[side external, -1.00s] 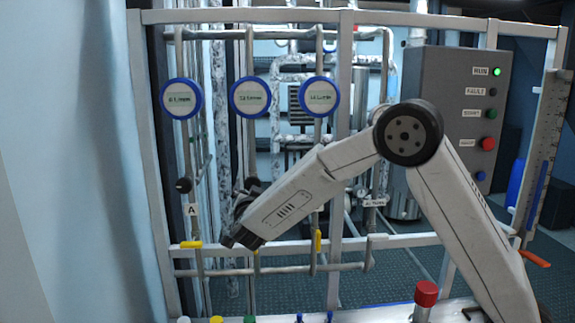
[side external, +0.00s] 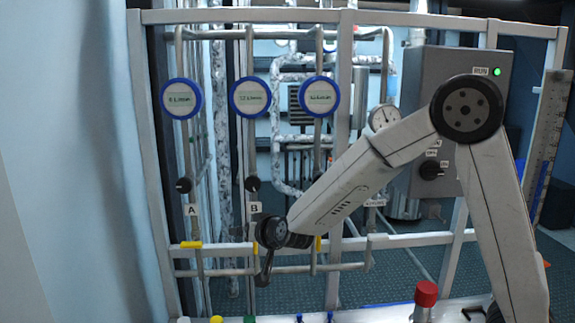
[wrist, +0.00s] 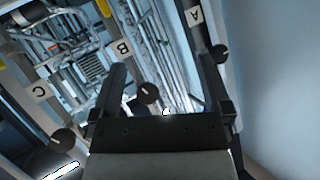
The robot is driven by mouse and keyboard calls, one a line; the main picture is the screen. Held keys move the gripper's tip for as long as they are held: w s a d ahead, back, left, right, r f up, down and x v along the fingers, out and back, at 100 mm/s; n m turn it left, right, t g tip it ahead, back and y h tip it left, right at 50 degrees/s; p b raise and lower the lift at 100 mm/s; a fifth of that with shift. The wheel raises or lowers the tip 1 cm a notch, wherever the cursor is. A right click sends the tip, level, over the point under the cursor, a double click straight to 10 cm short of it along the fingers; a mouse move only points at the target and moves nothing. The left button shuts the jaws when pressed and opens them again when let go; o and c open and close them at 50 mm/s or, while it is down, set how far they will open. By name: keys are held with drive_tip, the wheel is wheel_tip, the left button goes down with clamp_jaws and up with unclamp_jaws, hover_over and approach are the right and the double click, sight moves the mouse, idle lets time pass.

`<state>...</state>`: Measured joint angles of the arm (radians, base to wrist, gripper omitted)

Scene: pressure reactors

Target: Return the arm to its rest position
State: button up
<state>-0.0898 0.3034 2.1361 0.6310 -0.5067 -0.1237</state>
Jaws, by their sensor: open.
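My gripper (side external: 264,268) is in front of the pipe frame, low and to the left of the middle, just below the knob (side external: 252,184) labelled B. In the side external view it is seen edge-on and its fingers partly overlap. In the wrist view my gripper (wrist: 162,88) shows two dark fingers spread wide with nothing held between them. The B knob (wrist: 149,93) appears in the gap between the fingers, and I cannot tell how far off it is.
Knob A (side external: 184,185) is left of knob B. Three round blue-rimmed gauges (side external: 250,97) hang above. A grey control box (side external: 427,115) stands behind my arm. A red-capped post (side external: 426,293) rises from the bench front. A pale blue wall (side external: 70,160) fills the left side.

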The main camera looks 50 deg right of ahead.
drive_tip(key=s+f+n+g+y, duration=0.1)
drive_tip(key=s+f+n+g, duration=0.2)
drive_tip(key=s, duration=0.9)
drive_tip(key=s+f+n+g+y, duration=0.2)
drive_tip(key=s+f+g, duration=0.5)
drive_tip(key=s, duration=0.5)
drive_tip(key=shift+a+f+n, duration=0.2)
drive_tip(key=shift+n, duration=0.4)
idle(2.7)
drive_tip(key=w+d+r+m+t+h, duration=0.1)
drive_tip(key=w+d+r+m+t, duration=0.2)
drive_tip(key=w, duration=0.4)
drive_tip(key=w+d+r+t+h, duration=0.1)
drive_tip(key=w+d+r+t, duration=0.1)
drive_tip(key=w+r+t, duration=0.3)
drive_tip(key=w+d+r+m+t+h, duration=0.1)
drive_tip(key=w+d+r+m+h, duration=0.1)
drive_tip(key=d, duration=0.5)
drive_tip(key=w+d+r+m+t+h, duration=0.1)
drive_tip(key=w+d+r+m+h, duration=0.1)
drive_tip(key=d+r+m+h, duration=0.3)
drive_tip(key=d+r+h, duration=0.1)
drive_tip(key=d+h, duration=0.1)
drive_tip(key=h, duration=0.1)
drive_tip(key=shift+w+r+h, duration=0.3)
drive_tip(key=shift+h, duration=0.1)
